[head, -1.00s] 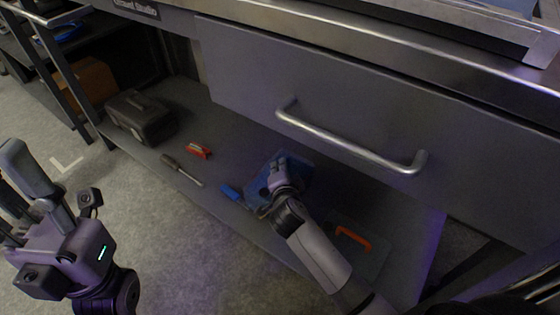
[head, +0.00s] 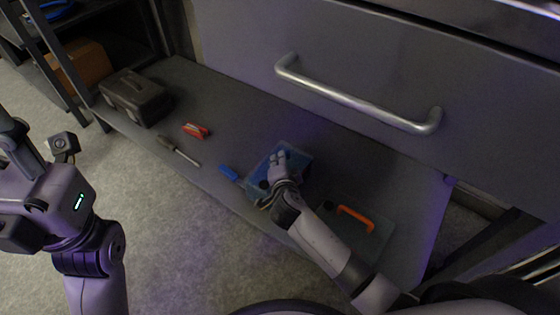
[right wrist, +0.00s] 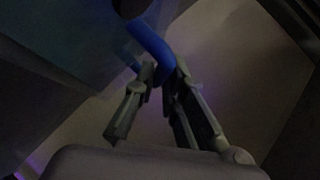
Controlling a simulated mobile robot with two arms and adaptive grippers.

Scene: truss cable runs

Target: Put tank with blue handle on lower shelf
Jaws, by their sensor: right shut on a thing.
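The tank with the blue handle (head: 300,176) is on the lower shelf (head: 228,128) under the drawer, partly hidden by my right gripper. My right gripper (head: 278,160) reaches down over it. In the right wrist view its fingers (right wrist: 160,85) are shut on the blue handle (right wrist: 152,44), with the translucent tank wall (right wrist: 75,50) at the left. I cannot tell whether the tank's base rests fully on the shelf. My left gripper (head: 20,150) is at the left edge, above the floor and away from the tank; its fingertips are mostly cut off.
A second tank with an orange handle (head: 356,217) stands right of my right arm. A screwdriver (head: 180,151), a red tool (head: 195,130), a blue object (head: 229,172) and a dark toolbox (head: 136,98) lie on the shelf. The drawer handle (head: 355,97) juts out above.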

